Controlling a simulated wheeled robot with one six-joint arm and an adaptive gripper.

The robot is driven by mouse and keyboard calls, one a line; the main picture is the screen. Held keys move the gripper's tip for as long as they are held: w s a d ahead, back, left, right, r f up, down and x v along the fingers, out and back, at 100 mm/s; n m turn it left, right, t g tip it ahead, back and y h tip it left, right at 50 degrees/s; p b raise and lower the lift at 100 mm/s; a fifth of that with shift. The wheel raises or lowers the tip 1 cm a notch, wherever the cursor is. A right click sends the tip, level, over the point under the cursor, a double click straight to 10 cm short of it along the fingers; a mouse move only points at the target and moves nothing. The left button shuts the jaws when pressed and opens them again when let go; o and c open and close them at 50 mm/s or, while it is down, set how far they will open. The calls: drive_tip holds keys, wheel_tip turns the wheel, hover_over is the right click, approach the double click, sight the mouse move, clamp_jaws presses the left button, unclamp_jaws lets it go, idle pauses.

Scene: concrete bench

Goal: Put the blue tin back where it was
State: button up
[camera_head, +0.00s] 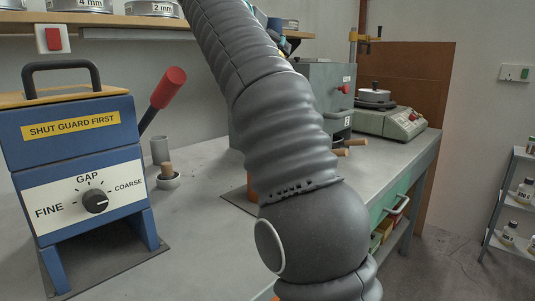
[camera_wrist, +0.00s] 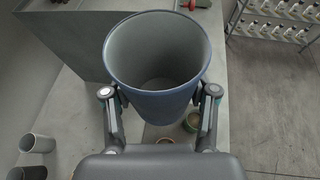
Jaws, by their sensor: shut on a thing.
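The blue tin (camera_wrist: 158,103) is in the wrist view, with its open mouth towards the camera and its grey inside bare. My gripper (camera_wrist: 159,91) is shut on it, one finger on each side of its wall. The tin appears to be held above the bench, though its base is hidden.
Small round pots (camera_wrist: 191,121) show below the tin. A bottle rack (camera_head: 515,205) stands right.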

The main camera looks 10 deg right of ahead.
drive_tip(key=w+d+f+m+g+h+b, duration=0.1)
drive_tip(key=w+f+m+g+b, duration=0.1)
drive_tip(key=f, duration=0.7)
drive_tip(key=w+d+f+m+g+h+b, duration=0.1)
drive_tip(key=w+f+m+g+b, duration=0.1)
drive_tip(key=f, duration=0.7)
drive_tip(key=w+f+m+g+h+b, duration=0.1)
drive_tip(key=w+f+m+g+b, duration=0.1)
drive_tip(key=f, duration=0.8)
drive_tip(key=shift+d+h+b, duration=0.3)
drive_tip(key=shift+d+b, duration=0.05)
drive_tip(key=shift+d, duration=0.05)
drive_tip(key=shift+f+b, duration=0.85)
drive_tip(key=shift+f, duration=1.2)
drive_tip(key=o, duration=1.1)
drive_tip(key=shift+f, duration=0.1)
drive_tip(key=shift+c, duration=0.2)
drive_tip(key=p+v, duration=0.2)
drive_tip(key=v, duration=0.5)
drive_tip(key=shift+a+r, duration=0.25)
